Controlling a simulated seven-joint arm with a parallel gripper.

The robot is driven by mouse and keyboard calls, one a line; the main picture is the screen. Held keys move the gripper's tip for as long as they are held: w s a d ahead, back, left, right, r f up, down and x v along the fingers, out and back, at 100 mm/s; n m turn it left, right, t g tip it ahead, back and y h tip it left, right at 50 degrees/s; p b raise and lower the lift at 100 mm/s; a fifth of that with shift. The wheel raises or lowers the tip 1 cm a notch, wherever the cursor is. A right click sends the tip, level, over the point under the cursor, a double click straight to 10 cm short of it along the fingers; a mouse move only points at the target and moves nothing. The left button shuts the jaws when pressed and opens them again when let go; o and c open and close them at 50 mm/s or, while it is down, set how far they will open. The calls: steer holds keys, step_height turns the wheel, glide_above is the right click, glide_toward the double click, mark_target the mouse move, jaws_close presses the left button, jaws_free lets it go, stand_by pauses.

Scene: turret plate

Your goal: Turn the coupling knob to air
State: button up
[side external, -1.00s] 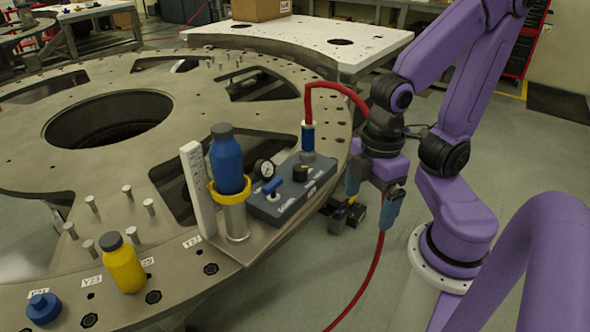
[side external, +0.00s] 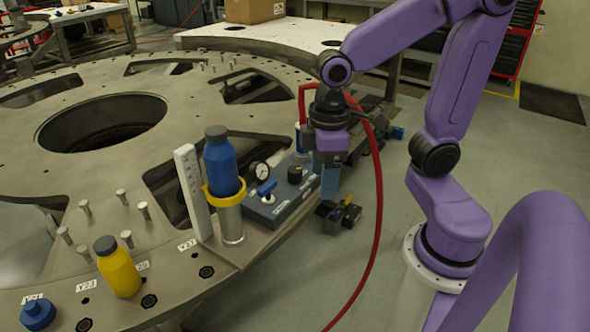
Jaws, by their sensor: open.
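The grey control box (side external: 284,208) sits on the edge of the turret plate. On it are a black round knob (side external: 295,175), a blue lever handle (side external: 266,187) and a white-faced gauge (side external: 260,175). The labels are too small to read, so I cannot tell the knob's setting. A blue-sleeved coupling (side external: 298,140) with a red hose stands behind the knob, partly hidden by my gripper. My gripper (side external: 329,196) points down just right of the box, its light-blue fingers overlapping in this view. It is open, empty and apart from the knob.
A blue bottle (side external: 221,165) stands in a yellow-ringed holder (side external: 231,218) left of the box, beside a white upright scale (side external: 193,192). The red hose (side external: 379,220) loops down right of my gripper. A yellow bottle (side external: 118,268) and several pegs stand on the plate.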

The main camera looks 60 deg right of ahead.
steer(key=w+d+r+m, duration=0.2)
steer(key=w+d+m, duration=0.3)
steer(key=w, duration=0.5)
steer(key=m, duration=0.4)
glide_toward(295, 169)
step_height(295, 169, down, 10)
steer(key=shift+w+f, duration=0.1)
steer(key=shift+w, duration=0.05)
steer(key=c, duration=1.1)
